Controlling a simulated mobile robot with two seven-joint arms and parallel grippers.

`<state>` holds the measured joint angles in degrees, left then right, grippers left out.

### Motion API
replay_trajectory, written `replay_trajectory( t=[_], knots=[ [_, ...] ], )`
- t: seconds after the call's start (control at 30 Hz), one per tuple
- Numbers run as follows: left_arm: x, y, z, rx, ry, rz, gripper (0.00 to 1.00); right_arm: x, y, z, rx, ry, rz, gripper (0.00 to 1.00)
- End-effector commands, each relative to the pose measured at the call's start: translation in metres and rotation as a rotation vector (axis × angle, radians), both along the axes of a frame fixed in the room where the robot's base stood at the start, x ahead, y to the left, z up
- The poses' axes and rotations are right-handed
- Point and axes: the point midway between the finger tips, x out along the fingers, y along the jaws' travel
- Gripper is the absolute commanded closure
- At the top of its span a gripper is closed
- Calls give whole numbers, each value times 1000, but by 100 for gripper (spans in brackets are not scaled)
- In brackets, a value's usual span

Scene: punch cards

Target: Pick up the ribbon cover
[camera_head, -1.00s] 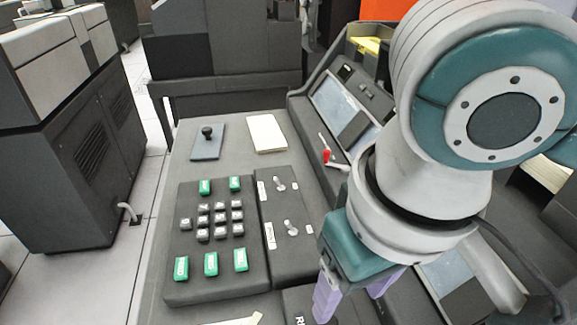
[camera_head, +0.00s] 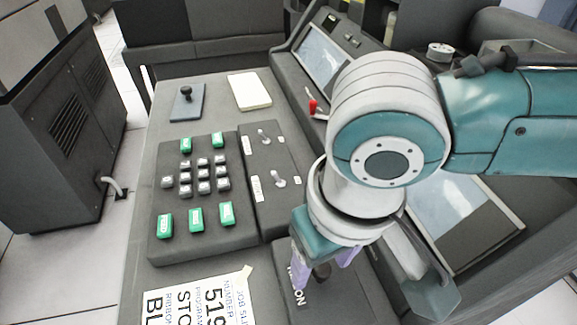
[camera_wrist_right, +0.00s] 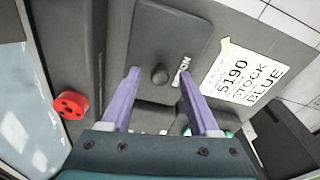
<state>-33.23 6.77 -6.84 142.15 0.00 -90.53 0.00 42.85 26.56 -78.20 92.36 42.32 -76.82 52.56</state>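The ribbon cover (camera_head: 292,301) is a dark grey plate with a round dark knob and white lettering, partly readable as "RIBBON". It lies on the console near the bottom of the head view, partly hidden by my right gripper (camera_head: 324,272). In the right wrist view the cover (camera_wrist_right: 168,38) shows with its knob between the fingertips of my right gripper (camera_wrist_right: 160,76). The two purple fingers are apart, one on each side of the knob, with a visible gap to it. How far above the cover they are is hard to tell. My left gripper is not in view.
A paper sheet (camera_head: 190,300) reading "STOCK" and "BLUE" lies left of the cover. A keypad panel (camera_head: 193,240) and a switch panel (camera_head: 268,205) stand behind it. A sloped screen (camera_head: 455,215) is to the right. A red knob (camera_wrist_right: 70,105) shows in the right wrist view.

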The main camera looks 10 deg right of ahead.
Motion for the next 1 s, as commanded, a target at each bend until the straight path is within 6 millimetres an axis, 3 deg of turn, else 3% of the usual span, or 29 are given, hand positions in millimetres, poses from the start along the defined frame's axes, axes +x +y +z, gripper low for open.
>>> replay_trajectory(
  t=[0.07,0.53,1.0],
  knots=[
    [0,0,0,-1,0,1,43,0,0,0,0,0,0,48],
    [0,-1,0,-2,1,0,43,0,0,0,0,0,0,100],
    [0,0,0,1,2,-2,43,0,0,0,0,0,0,100]
  ],
)
